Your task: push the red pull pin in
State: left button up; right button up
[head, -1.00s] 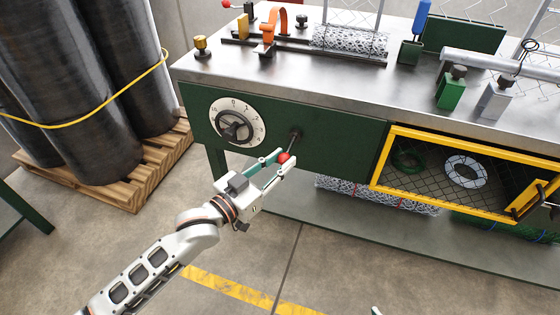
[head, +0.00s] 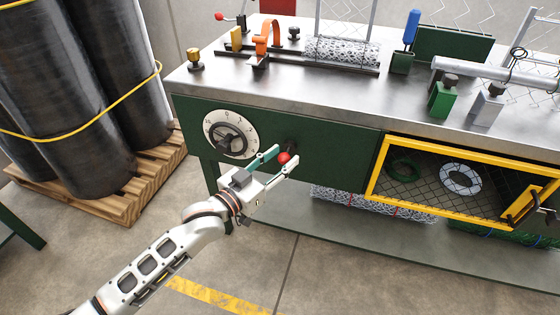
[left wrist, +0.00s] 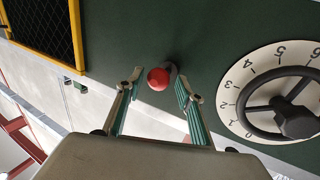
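The red pull pin's round knob (head: 284,158) sticks out from the green front panel of the bench, close to its dark collar (head: 290,147). Little of the shaft shows. My left gripper (head: 284,155) is at the knob with its fingers spread. In the left wrist view the red knob (left wrist: 159,78) lies between the two fingertips of my left gripper (left wrist: 158,82), with a gap on each side. It looks not gripped. My right gripper is not in view.
A white numbered dial with a black handwheel (head: 230,135) is just left of the pin; it is also close in the left wrist view (left wrist: 283,105). A yellow-framed mesh door (head: 378,168) is to the right. Black rolls (head: 85,90) stand on a pallet at left.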

pick_arm(q)
jog(key=shift+s+f, duration=0.1)
jog(key=shift+s, duration=0.05)
jog(key=shift+s+a, duration=0.2)
jog(key=v, duration=1.1)
